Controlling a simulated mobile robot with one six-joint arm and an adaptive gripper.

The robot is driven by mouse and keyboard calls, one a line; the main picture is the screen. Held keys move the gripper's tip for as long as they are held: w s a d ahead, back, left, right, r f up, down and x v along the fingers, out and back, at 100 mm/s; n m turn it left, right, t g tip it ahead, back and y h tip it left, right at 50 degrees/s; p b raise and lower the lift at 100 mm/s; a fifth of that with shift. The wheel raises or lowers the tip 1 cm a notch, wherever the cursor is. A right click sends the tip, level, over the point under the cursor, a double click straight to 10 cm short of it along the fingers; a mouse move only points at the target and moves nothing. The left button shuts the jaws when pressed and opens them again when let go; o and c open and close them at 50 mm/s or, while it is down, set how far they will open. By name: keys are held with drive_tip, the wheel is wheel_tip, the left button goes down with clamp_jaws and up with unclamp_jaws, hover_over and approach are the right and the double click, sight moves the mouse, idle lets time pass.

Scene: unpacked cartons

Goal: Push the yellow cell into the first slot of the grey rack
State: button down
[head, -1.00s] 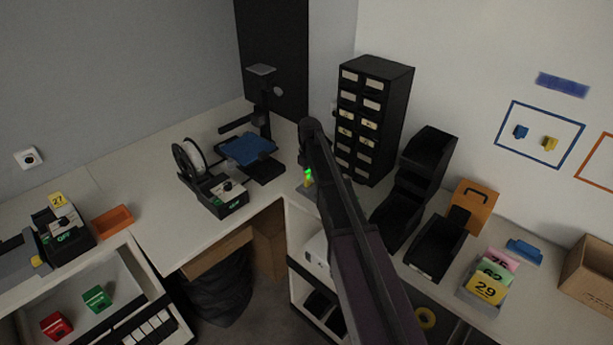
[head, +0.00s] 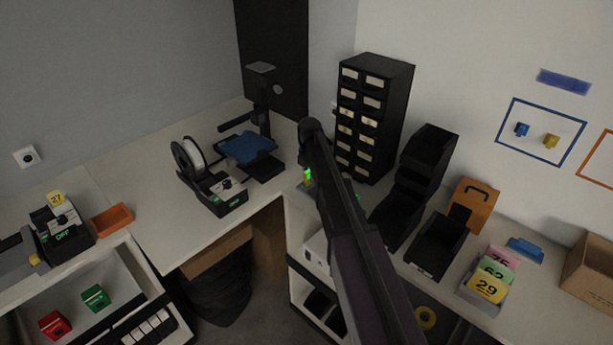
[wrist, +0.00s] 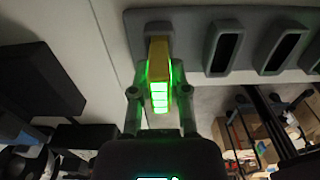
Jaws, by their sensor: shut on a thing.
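The yellow cell (wrist: 158,52) has a glowing green, barred end facing the wrist camera. My gripper (wrist: 159,92) is shut on it, one finger on each side. The cell's far end meets the leftmost slot of the grey rack (wrist: 193,32) in the wrist view; how deep it sits inside I cannot tell. The rack's other visible slots are dark and look empty. In the head view a small yellow and green patch of the cell (head: 308,175) shows left of my arm, which hides the gripper and most of the rack.
A black drawer cabinet (head: 372,120) stands behind my arm, with black bins (head: 436,240) to its right. A printer-like device with a blue plate (head: 247,148) and a spool unit (head: 212,190) stand to the left. The white worktop between spool and orange tray (head: 111,220) is clear.

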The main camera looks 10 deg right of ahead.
drive_tip(key=shift+f, duration=0.15)
drive_tip(key=c, duration=0.5)
unclamp_jaws()
drive_tip(key=shift+c, duration=0.2)
